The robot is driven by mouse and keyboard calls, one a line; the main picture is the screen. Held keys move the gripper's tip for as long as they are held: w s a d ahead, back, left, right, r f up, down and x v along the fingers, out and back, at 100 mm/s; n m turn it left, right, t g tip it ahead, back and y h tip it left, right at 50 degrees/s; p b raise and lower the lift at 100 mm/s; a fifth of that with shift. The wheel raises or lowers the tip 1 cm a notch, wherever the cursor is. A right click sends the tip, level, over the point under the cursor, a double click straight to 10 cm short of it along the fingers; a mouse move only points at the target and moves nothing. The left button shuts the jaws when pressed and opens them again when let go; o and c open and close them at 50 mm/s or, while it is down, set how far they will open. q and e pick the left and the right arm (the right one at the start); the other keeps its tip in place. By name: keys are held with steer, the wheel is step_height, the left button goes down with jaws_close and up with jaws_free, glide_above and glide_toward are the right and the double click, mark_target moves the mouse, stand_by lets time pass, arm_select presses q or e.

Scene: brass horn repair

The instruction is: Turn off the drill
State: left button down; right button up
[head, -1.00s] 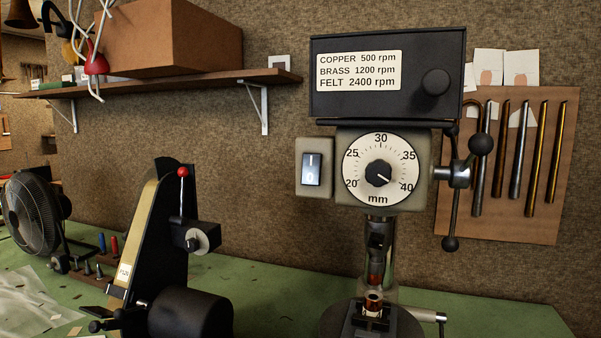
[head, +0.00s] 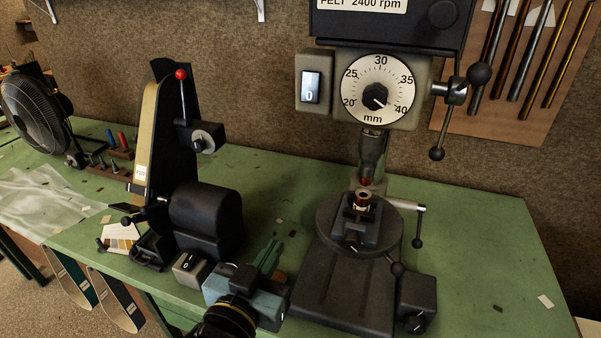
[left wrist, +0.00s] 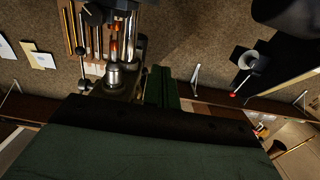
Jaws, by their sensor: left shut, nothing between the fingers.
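The drill (head: 410,80) stands on the bench right of centre, with a large mm dial and a chuck above a clamped copper-coloured piece. Its black and white rocker switch (head: 311,88) sits on a grey box left of the dial; the 0 shows on its lower half. I cannot tell which half is pressed. My right gripper is not in view.
A belt sander (head: 175,150) with a red-knobbed lever stands left of my left gripper. A small box marked 0 (head: 190,266) lies close beside my arm. The drill's lever (head: 458,92) sticks out at its right. A fan (head: 38,108) stands far left.

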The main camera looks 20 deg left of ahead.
arm_select(q)
steer(key=s+d+r+t, duration=0.1)
steer(key=s+r+t, duration=0.2)
steer(key=r+t, duration=0.4)
step_height(320, 180, up, 9)
steer(key=shift+d+f, duration=0.1)
steer(key=shift+d, duration=0.25)
steer(key=b, duration=0.6)
glide_toward(308, 87)
steer(key=s+r, duration=0.1)
steer(key=r, duration=0.1)
steer(key=shift+w+d+r+p, duration=0.15)
steer(key=shift+w+p, duration=0.2)
steer(key=shift+w, duration=0.65)
steer(key=shift+w+a+r+p, duration=0.15)
steer(key=shift+w+p, duration=0.15)
steer(key=shift+w, duration=0.7)
steer(key=shift+w+d+r+p, duration=0.15)
steer(key=shift+w+p, duration=0.2)
steer(key=shift+w, duration=0.65)
